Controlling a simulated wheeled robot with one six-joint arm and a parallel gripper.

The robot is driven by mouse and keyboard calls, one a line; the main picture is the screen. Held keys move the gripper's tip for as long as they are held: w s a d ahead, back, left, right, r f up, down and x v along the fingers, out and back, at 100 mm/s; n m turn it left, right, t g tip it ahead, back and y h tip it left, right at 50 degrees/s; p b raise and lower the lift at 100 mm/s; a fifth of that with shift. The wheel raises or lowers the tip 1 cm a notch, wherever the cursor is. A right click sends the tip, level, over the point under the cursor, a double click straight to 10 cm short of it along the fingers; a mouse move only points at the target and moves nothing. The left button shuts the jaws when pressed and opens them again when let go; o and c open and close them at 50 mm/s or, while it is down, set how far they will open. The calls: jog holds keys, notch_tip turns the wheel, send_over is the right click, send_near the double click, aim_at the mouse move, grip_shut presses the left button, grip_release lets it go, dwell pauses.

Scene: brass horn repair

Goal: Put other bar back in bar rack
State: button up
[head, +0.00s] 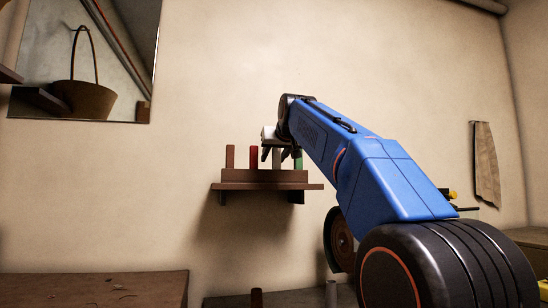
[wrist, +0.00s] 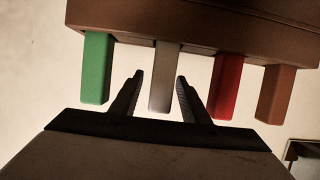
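The brown bar rack (head: 262,185) is on the wall in the head view. Its front also shows across the top of the wrist view (wrist: 200,22). In it stand a brown bar (head: 230,157), a red bar (head: 253,157), a pale grey bar (head: 277,158) and a green bar (head: 298,161). My gripper (wrist: 160,78) is open. Its fingers stand on either side of the pale grey bar (wrist: 164,85), with a gap on each side. The green bar (wrist: 96,68) and red bar (wrist: 226,85) lie just outside the fingers.
Below the rack, the tops of a brown upright piece (head: 257,298) and a grey one (head: 331,293) show at the head view's bottom edge. A wooden surface (head: 95,288) is at lower left. A round dark thing (head: 340,240) hangs right of the rack. A cloth (head: 485,165) hangs further right.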

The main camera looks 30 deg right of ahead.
jog(key=v, duration=1.7)
jog(key=shift+s, duration=0.2)
jog(key=shift+a, duration=0.1)
